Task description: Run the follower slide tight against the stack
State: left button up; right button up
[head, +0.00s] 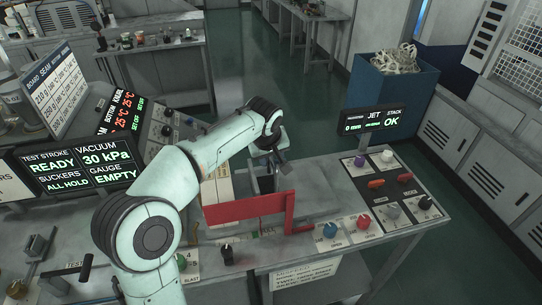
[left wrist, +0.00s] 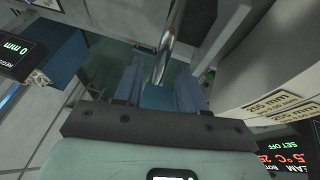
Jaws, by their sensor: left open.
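My left gripper (head: 277,163) reaches over the bench behind a red plate (head: 245,207). In the left wrist view the gripper (left wrist: 161,75) has its two blue-grey fingers apart. A shiny metal bar (left wrist: 168,40) shows between and beyond them; I cannot tell whether it touches either finger. In the head view a cream part (head: 222,186) shows beside my arm, partly hidden. I cannot make out for certain which part is the follower slide. My right gripper is not in view.
A display (head: 371,120) reads "0 mm" and "STACK OK". A control panel (head: 392,190) with coloured knobs lies on the right. A blue bin (head: 395,92) stands behind the bench. Another display (head: 75,165) reads "READY" and "30 kPa". A black knob (head: 227,254) stands at the front.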

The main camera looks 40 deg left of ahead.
pick_arm(q)
grip_shut()
jog(key=s+a+b, duration=0.1)
jog(key=s+a, duration=0.2)
jog(key=s, duration=0.1)
jog(key=shift+s+a+b, duration=0.35)
jog(key=shift+a, duration=0.05)
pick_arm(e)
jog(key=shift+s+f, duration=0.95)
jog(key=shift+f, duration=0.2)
pick_arm(q)
grip_release()
jog(key=shift+r, duration=0.1)
